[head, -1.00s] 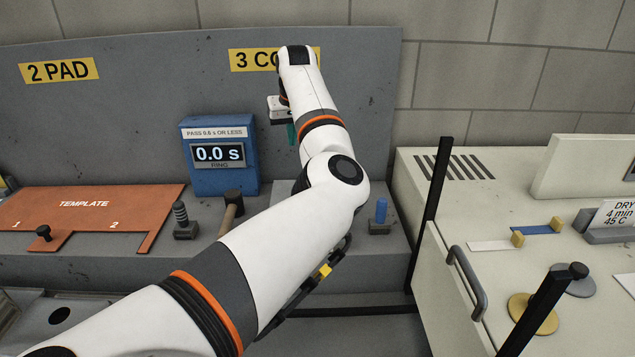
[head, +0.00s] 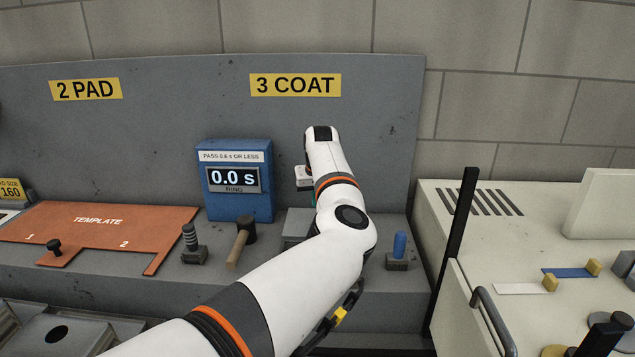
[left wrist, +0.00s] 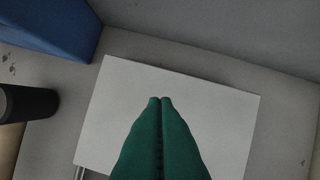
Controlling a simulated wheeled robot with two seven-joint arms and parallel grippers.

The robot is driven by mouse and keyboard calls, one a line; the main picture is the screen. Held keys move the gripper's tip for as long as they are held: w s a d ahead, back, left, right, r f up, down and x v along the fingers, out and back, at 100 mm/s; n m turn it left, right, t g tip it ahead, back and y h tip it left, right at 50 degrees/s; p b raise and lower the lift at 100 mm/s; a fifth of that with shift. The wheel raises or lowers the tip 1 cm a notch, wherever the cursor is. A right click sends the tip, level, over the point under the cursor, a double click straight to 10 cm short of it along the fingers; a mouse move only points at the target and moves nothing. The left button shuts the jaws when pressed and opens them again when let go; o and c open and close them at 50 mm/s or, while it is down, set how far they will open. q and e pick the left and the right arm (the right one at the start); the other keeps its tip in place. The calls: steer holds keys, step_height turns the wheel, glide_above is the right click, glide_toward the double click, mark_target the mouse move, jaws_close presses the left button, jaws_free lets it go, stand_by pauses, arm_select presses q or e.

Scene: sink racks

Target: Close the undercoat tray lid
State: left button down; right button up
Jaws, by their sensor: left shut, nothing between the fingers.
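A pale grey box (head: 297,222) stands on the bench under the 3 COAT sign, partly hidden by my left arm. It appears to be the undercoat tray. In the left wrist view, its top is a flat, pale rectangular panel (left wrist: 215,110) that looks like the lid lying level; a small metal bar shows at its lower left. My left gripper (left wrist: 160,101) has green fingers pressed together, empty, in front of the panel. Whether they touch it cannot be told. In the head view its body (head: 303,178) is mostly behind my arm. My right gripper is not visible.
A blue timer box (head: 236,150) stands left of the tray. A wooden-handled mallet (head: 241,245) and a ribbed peg (head: 190,240) are nearby. A blue peg (head: 400,245) is at right, before a dark post (head: 462,235). An orange template (head: 98,222) lies at left.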

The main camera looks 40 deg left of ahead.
arm_select(q)
steer(key=shift+w+d+f, duration=0.1)
steer(key=shift+f, duration=0.25)
steer(key=shift+s+d+r+p, duration=0.1)
steer(key=shift+s+d+p, duration=0.25)
steer(key=shift+s+d, duration=0.3)
steer(key=shift+s+d+p, duration=0.35)
steer(key=shift+s+d, duration=0.1)
steer(key=shift+d, duration=0.3)
steer(key=shift+s, duration=0.1)
